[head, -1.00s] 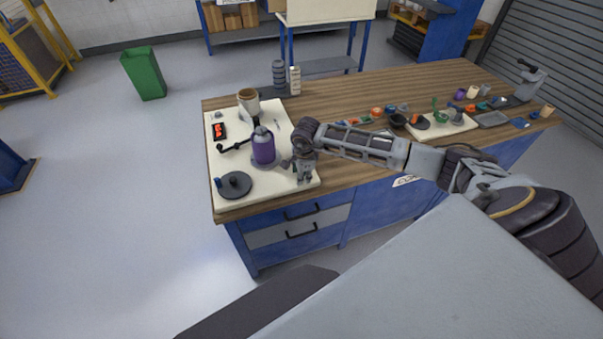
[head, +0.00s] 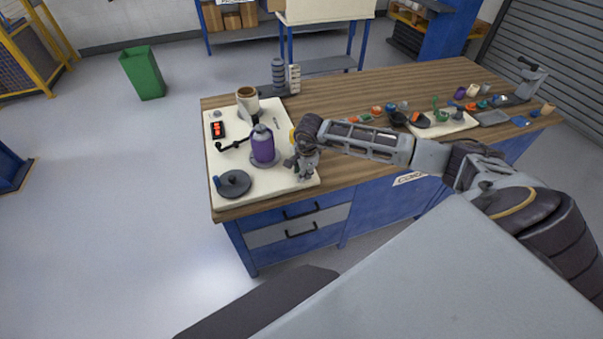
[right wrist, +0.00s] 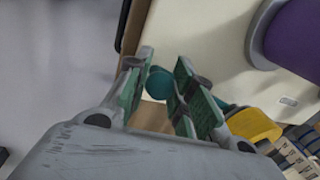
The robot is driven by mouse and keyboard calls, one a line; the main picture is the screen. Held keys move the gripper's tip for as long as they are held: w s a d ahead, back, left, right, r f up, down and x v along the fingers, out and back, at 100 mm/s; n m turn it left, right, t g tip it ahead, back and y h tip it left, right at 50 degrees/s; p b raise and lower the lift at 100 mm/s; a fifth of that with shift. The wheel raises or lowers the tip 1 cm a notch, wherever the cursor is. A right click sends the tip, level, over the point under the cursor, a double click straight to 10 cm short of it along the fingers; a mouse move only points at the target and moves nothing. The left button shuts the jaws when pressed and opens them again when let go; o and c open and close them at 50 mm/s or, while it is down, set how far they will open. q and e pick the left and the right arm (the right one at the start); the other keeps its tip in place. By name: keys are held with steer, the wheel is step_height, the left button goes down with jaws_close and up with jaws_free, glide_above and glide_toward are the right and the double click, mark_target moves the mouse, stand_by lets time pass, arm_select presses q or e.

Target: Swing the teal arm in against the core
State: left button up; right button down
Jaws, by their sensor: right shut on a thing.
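The core is a purple cylinder (head: 263,145) with a grey top and a grey base disc, upright on the cream board (head: 212,170). It shows in part at the top right of the right wrist view (right wrist: 297,42). My right gripper (head: 297,168) is low at the board's right side, just right of the core. In the right wrist view its pads are shut on the round teal end of the teal arm (right wrist: 159,82). More teal shows past the right finger; the rest is hidden. The teal end is apart from the core. My left gripper is not in view.
A yellow part (head: 292,136) stands beside my right wrist, right of the core. A black crank (head: 235,145), a dark disc (head: 235,184), a cup on a stand (head: 248,100) and a red-buttoned box (head: 217,130) occupy the board. Small parts lie farther right on the table.

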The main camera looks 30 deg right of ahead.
steer(key=shift+s+d+f+n+y+b, duration=0.15)
steer(key=shift+d+n+b, duration=0.25)
steer(key=shift+n+b, duration=0.35)
steer(key=shift+s+d+n+y+b, duration=0.15)
steer(key=shift+d+n+b, duration=0.25)
steer(key=shift+n+b, duration=0.3)
steer(key=shift+d+n+b, duration=0.5)
steer(key=shift+n+b, duration=0.55)
steer(key=shift+d+n, duration=0.15)
steer(key=shift+n, duration=0.15)
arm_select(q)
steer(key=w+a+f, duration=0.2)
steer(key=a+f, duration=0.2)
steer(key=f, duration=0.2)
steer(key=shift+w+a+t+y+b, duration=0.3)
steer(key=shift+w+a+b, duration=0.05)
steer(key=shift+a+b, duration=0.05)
arm_select(e)
steer(key=shift+d+r+y, duration=0.1)
steer(key=shift+r+y, duration=0.1)
steer(key=shift+y, duration=0.1)
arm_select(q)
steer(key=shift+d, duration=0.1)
